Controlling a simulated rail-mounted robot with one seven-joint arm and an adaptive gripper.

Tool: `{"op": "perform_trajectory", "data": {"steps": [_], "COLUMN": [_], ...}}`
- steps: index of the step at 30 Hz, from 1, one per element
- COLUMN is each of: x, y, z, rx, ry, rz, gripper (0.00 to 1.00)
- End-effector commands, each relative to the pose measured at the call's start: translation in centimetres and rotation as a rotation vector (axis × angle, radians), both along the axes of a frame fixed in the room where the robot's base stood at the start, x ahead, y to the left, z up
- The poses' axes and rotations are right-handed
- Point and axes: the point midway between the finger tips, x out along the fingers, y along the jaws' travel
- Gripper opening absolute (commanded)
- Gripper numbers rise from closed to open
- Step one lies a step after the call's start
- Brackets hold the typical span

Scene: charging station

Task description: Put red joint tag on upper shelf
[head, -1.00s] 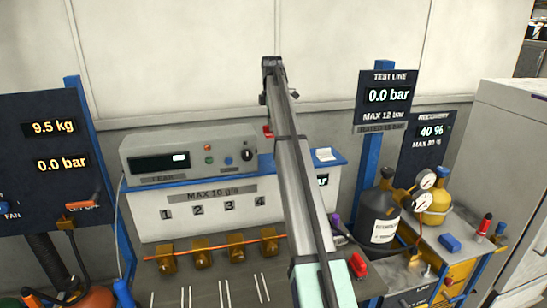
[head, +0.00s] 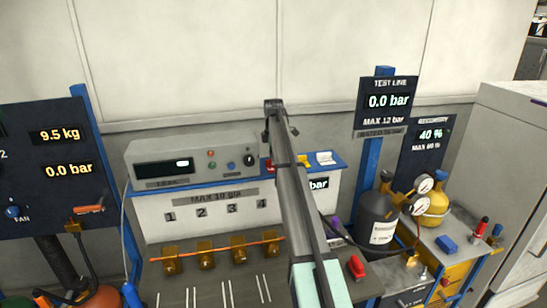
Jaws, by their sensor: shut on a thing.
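A small red piece, which looks like the red joint tag (head: 268,164), shows at the left edge of my arm link, at about the height of the upper shelf. The upper shelf is the blue ledge (head: 342,166) above the white numbered panel. My arm rises from the bottom centre and hides most of the tag and the fingers of my gripper. The tag moves along with the arm, so my gripper appears shut on it. I cannot tell whether the tag touches the shelf.
A grey leak meter (head: 192,164) stands on the shelf left of the tag. Several brass fittings (head: 205,256) line the panel below.

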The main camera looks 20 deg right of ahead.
Motion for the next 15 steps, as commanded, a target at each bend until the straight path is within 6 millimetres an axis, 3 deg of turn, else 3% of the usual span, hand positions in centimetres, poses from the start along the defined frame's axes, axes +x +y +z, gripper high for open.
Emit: {"op": "perform_trajectory", "data": {"steps": [10, 11, 12, 15], "x": [0.02, 0.02, 0.03, 0.03], "y": [0.00, 0.00, -0.01, -0.01], "z": [-0.42, -0.33, -0.31, -0.30], "rx": [0.000, 0.000, 0.000, 0.000], "ry": [0.000, 0.000, 0.000, 0.000], "rz": [0.000, 0.000, 0.000, 0.000], "gripper": [0.00, 0.24, 0.38, 0.39]}}
